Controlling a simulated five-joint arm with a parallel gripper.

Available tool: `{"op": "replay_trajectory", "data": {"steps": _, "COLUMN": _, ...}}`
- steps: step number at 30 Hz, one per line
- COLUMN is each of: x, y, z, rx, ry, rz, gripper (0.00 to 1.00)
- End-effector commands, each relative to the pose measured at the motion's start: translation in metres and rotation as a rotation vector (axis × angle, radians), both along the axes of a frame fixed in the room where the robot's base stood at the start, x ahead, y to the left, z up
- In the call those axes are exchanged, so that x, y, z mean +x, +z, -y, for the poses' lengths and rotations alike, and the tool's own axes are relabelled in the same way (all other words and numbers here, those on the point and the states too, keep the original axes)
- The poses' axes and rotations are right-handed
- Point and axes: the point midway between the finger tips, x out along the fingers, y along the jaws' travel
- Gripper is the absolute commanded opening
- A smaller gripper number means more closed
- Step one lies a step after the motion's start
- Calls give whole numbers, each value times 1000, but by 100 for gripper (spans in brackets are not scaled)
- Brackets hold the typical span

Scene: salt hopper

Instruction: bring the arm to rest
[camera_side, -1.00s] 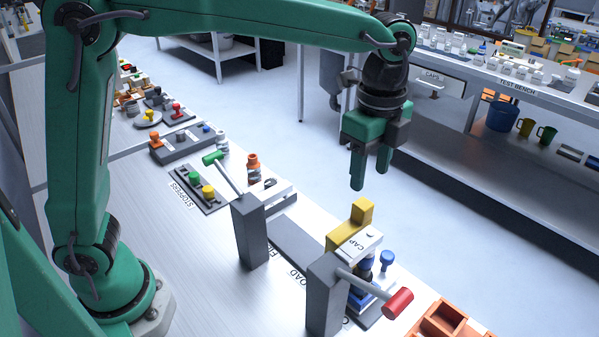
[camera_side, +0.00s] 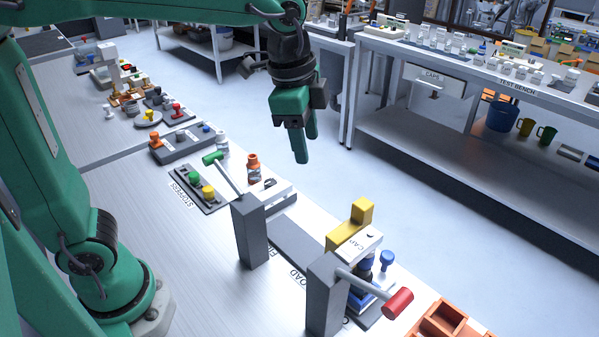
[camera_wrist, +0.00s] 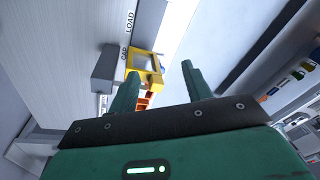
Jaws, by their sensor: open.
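My gripper (camera_side: 300,146) hangs above the far edge of the workbench, with its fingers pointing down. It is open and empty, and nothing touches it. In the wrist view its two green fingers (camera_wrist: 158,84) stand apart, with the yellow block of the cap station (camera_wrist: 146,62) beyond them. In the side view the yellow block (camera_side: 350,232) stands on the bench to the lower right of my gripper. A grey post with a green-handled lever (camera_side: 213,158) and one with a red-handled lever (camera_side: 397,302) stand on the bench below it.
A stopper tray (camera_side: 182,188) and an orange bottle (camera_side: 253,168) stand on the bench left of my gripper. An orange divided tray (camera_side: 480,333) is at the lower right. The test bench (camera_side: 470,72) stands across a clear floor. The air around my gripper is free.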

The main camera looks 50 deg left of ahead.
Motion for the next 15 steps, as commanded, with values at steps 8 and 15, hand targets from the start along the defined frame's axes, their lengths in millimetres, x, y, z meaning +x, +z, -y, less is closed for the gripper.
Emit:
{"op": "replay_trajectory", "data": {"steps": 8, "x": -41, "y": 0, "z": -48, "rx": -75, "ry": 318, "rz": 86, "gripper": 49}}
{"op": "replay_trajectory", "data": {"steps": 15, "x": -77, "y": -11, "z": -81, "rx": -150, "ry": 587, "rz": 159, "gripper": 49}}
